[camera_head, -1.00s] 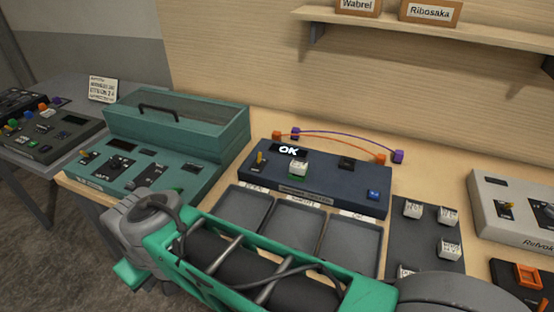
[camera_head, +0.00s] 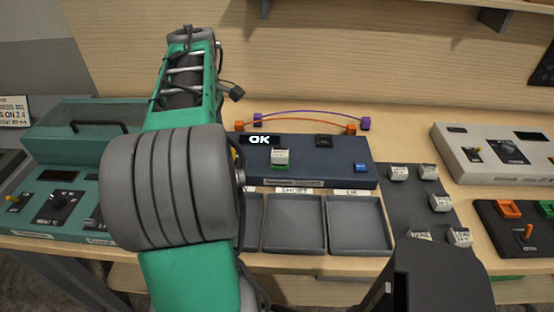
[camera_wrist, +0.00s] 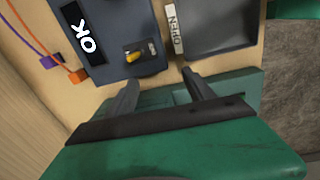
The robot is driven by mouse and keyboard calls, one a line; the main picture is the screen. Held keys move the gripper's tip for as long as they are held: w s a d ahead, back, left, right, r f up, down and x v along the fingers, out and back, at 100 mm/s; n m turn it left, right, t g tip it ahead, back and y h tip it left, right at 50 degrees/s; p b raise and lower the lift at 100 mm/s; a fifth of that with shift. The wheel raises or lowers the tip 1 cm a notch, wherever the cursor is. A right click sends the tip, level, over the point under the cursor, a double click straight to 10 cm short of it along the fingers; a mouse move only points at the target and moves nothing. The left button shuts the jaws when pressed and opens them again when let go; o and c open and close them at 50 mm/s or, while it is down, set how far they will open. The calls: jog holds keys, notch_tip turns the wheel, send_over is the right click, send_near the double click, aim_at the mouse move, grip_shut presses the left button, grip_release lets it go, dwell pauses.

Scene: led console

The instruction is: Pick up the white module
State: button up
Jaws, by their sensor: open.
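A small white module (camera_head: 280,157) sits upright on the dark blue console (camera_head: 310,175), with a green patch at its foot. The console's display (camera_head: 259,140) reads "OK". Other white modules (camera_head: 440,203) stand on a dark pad (camera_head: 408,212) at the right. My gripper (camera_wrist: 160,84) is open and empty in the wrist view, near the console's toggle end and a tray labelled "OPEN" (camera_wrist: 215,25). The white module on the console is not in the wrist view. In the head view my arm hides the gripper and the console's left end.
Grey trays (camera_head: 357,226) lie in front of the console. A teal case (camera_head: 60,140) stands at the left. Orange and purple cables (camera_head: 310,113) arch behind the console. A pale console (camera_head: 490,150) and a dark switch box (camera_head: 515,228) are at the right.

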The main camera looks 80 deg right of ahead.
send_over(280, 151)
jog(key=shift+w+d+y, duration=0.15)
jog(key=shift+w+y, duration=0.1)
jog(key=shift+y, duration=0.15)
jog(key=shift+n, duration=0.3)
jog(key=f, duration=0.7)
jog(key=shift+s+a+f, duration=0.25)
jog(key=shift+s+f, duration=0.05)
grip_shut()
